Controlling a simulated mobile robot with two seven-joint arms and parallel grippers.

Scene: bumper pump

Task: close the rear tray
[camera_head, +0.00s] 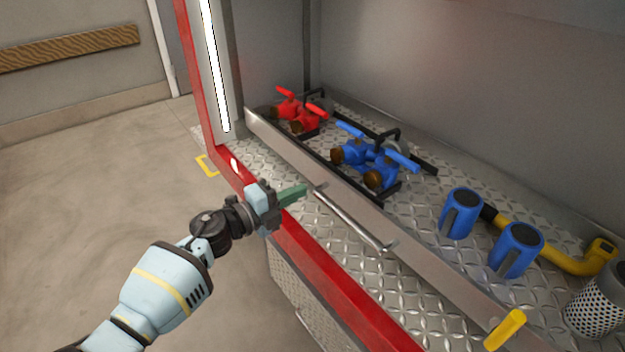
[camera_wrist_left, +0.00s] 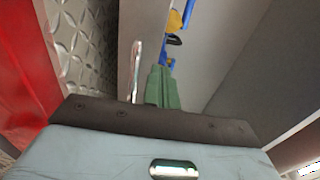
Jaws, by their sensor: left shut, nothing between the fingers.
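The rear tray (camera_head: 452,287) is a metal tray in the red-edged compartment, with a raised front wall and a bar handle (camera_head: 350,219) on that wall. My left gripper (camera_head: 303,190) is shut and empty, its green fingertips close to the front wall near the handle's left end. I cannot tell whether they touch it. In the left wrist view the green fingers (camera_wrist_left: 161,88) are together, with the handle (camera_wrist_left: 136,72) just left of them. My right gripper is not in view.
On the tray stand red valves (camera_head: 300,110), blue valves (camera_head: 372,163), blue cylinders (camera_head: 516,249), a yellow pipe (camera_head: 565,262) and a perforated metal basket (camera_head: 597,305). A red sill (camera_head: 325,278) edges the compartment. The floor (camera_head: 90,200) at left is clear.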

